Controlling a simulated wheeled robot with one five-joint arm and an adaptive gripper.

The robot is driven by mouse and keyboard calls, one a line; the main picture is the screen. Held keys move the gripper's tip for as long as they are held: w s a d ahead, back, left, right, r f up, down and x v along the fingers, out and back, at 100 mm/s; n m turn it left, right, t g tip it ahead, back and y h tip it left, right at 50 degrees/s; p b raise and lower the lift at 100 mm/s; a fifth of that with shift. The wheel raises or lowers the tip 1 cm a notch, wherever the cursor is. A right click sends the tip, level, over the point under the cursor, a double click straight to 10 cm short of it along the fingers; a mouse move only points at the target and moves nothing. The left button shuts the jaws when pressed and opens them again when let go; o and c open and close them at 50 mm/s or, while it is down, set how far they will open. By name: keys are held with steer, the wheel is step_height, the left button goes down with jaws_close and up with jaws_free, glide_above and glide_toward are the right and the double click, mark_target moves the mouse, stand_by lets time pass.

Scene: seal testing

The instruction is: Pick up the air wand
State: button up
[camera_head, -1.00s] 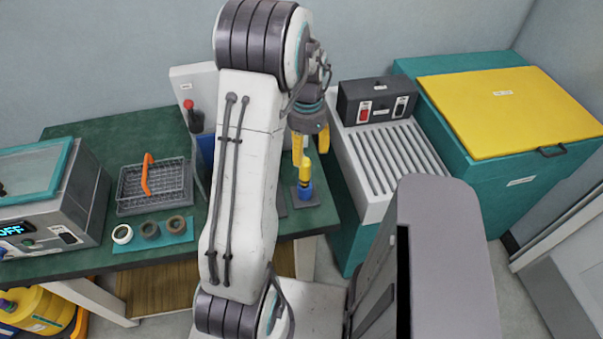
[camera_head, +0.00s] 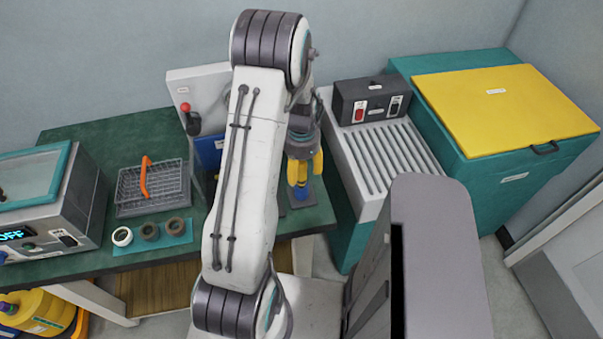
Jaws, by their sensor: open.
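The air wand (camera_head: 301,192) stands upright on a small dark stand (camera_head: 305,203) at the right end of the green bench. Its blue lower part shows, and its yellow upper part is mostly hidden by my gripper. My gripper (camera_head: 305,178) points down over the wand with its yellow fingers open. The fingers appear to be on either side of the wand's upper part. I cannot tell whether they touch it.
A wire basket with an orange handle (camera_head: 146,178) and several rings on a teal mat (camera_head: 178,240) lie to the left. A slatted grey unit (camera_head: 385,150) stands close on the right, beside a teal chest with a yellow lid (camera_head: 500,105). My arm hides the bench middle.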

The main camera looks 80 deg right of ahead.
steer(key=shift+f, duration=0.2)
jaws_close()
stand_by(0.6)
